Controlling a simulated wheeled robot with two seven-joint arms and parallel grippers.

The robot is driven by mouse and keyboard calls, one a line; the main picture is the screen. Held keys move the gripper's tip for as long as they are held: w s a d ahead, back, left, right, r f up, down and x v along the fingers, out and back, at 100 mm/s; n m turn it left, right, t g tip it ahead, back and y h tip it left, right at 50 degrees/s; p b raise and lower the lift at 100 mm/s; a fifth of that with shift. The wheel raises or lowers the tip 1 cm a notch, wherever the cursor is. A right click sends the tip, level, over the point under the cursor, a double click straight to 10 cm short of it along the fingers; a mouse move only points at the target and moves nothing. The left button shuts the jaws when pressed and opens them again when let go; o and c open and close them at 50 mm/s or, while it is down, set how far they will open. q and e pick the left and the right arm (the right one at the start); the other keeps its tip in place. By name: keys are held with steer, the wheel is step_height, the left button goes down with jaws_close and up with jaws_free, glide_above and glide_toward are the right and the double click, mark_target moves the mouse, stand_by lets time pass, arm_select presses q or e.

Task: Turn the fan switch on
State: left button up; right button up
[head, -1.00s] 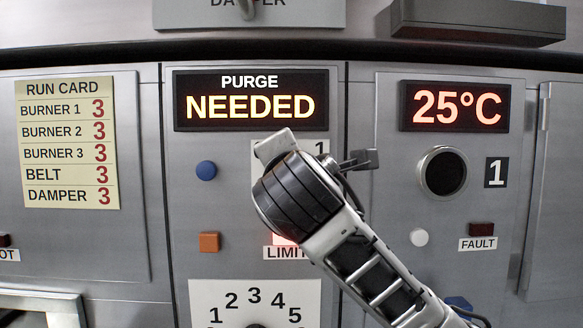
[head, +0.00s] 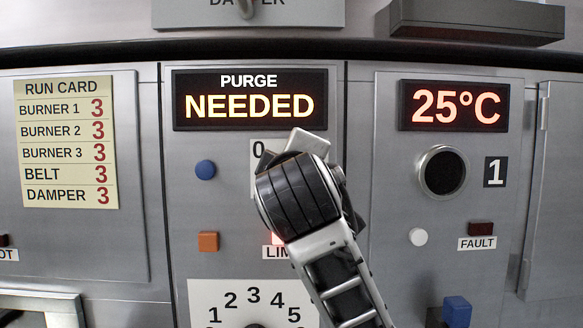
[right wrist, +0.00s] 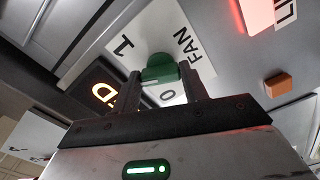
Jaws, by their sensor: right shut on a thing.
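The fan switch has a white label plate marked FAN, 0 and 1 (right wrist: 150,32) and a green knob (right wrist: 158,67). My right gripper (right wrist: 165,78) is shut on the green knob, one finger on each side of it, in the right wrist view. In the head view my right arm comes up from the lower right and covers most of the plate. Only its left strip with the 0 (head: 255,172) shows there; the knob, the 1 and the fingertips are hidden. My left gripper is not in view.
A PURGE NEEDED display (head: 250,100) is above the switch. A blue button (head: 205,170) and an orange button (head: 208,241) are to its left. A numbered dial plate (head: 215,298) is below. The right panel has a round black port (head: 443,171).

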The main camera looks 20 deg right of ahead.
steer(key=shift+f+m, duration=0.1)
steer(key=shift+m, duration=1.4)
steer(key=o, duration=1)
steer(key=shift+b+v, duration=1.05)
steer(key=shift+v, duration=6.95)
